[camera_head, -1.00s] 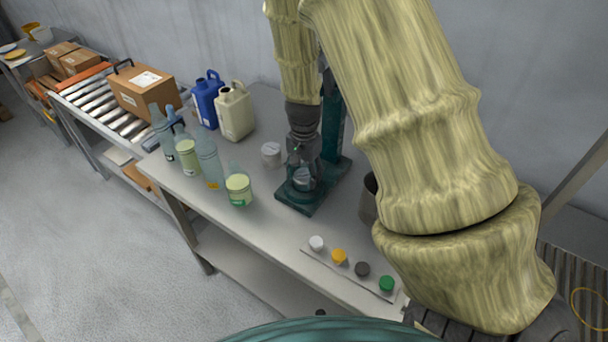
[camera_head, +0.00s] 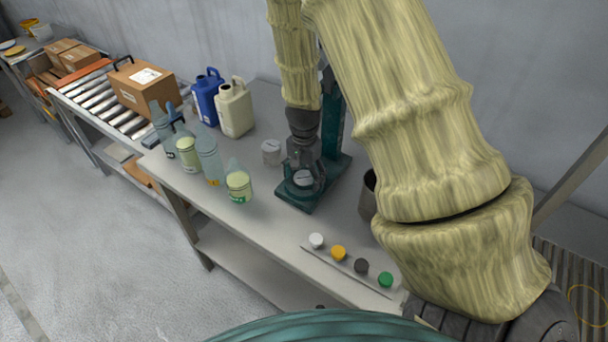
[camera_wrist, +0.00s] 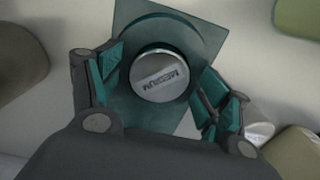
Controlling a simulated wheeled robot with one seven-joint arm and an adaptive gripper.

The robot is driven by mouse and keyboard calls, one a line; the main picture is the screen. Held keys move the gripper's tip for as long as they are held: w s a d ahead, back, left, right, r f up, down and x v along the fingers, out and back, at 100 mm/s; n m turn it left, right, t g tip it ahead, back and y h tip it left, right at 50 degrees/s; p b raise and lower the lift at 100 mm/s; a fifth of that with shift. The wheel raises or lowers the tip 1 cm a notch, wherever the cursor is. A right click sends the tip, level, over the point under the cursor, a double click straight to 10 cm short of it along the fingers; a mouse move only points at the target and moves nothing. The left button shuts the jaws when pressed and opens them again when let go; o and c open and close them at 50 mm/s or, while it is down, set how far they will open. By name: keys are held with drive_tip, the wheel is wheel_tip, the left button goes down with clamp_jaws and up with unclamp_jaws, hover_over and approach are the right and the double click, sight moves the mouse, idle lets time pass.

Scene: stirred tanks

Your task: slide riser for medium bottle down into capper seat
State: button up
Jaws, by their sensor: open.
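The medium riser, a short grey-white cylinder marked MEDIUM (camera_wrist: 160,76), stands upright on the teal base of the capper (camera_wrist: 128,22), inside a round teal rim. How deep it sits cannot be told. In the head view the riser (camera_head: 303,178) shows low on the capper base (camera_head: 292,199), in front of the teal column (camera_head: 334,115). My gripper (camera_head: 303,163) points down over it. In the wrist view my gripper (camera_wrist: 161,74) is open, its teal-padded fingers on either side of the riser with gaps visible at both sides.
Another pale riser (camera_head: 271,152) stands left of the capper. Bottles (camera_head: 238,186) and jugs (camera_head: 235,110) stand further left. A dark metal cup (camera_head: 368,196) is close at the right. Several coloured caps (camera_head: 339,253) lie along the front edge. Bare table lies between the caps and capper.

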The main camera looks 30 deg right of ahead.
sight(304, 178)
drive_tip(key=shift+r+b, duration=0.9)
drive_tip(key=shift+r, duration=3)
